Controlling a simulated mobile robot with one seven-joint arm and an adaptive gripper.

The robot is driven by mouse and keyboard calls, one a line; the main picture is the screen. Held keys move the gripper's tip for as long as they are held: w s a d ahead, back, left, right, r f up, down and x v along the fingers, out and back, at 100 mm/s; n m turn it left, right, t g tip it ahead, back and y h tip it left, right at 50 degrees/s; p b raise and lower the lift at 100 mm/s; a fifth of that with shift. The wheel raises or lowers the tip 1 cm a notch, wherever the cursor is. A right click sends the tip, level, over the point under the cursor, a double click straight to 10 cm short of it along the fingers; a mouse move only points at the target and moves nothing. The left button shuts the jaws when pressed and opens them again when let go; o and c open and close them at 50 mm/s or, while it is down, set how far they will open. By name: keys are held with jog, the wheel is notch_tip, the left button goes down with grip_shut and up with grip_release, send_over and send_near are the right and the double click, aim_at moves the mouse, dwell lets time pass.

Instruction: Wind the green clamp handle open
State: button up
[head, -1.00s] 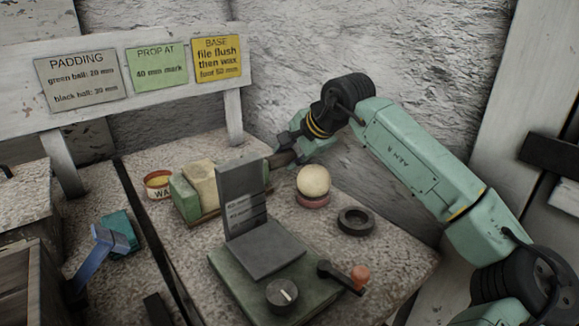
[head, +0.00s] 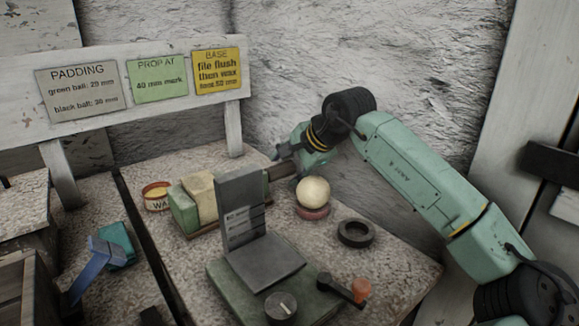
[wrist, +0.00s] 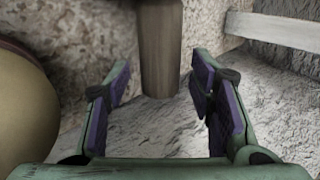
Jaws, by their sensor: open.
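A green clamp (head: 183,211) with a cream block (head: 201,188) in it stands on the stone-topped bench, partly hidden by a grey upright plate. A brown round bar (head: 281,170), seemingly its handle, shows between that plate and my gripper (head: 284,162). In the wrist view the brown bar (wrist: 160,50) comes down from the top edge between the two purple-padded fingers of my gripper (wrist: 160,85). The fingers are open, with a gap on each side of the bar. Whether the bar lies fully between the pads in depth is unclear.
A cream ball (head: 314,190) on a pinkish ring (head: 312,212) stands just below my gripper; it looms at left in the wrist view (wrist: 25,115). A dark ring (head: 355,233), the grey angle plate (head: 240,205) with crank (head: 343,287), and a wax tin (head: 157,195) are nearby.

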jog(key=v, duration=1.2)
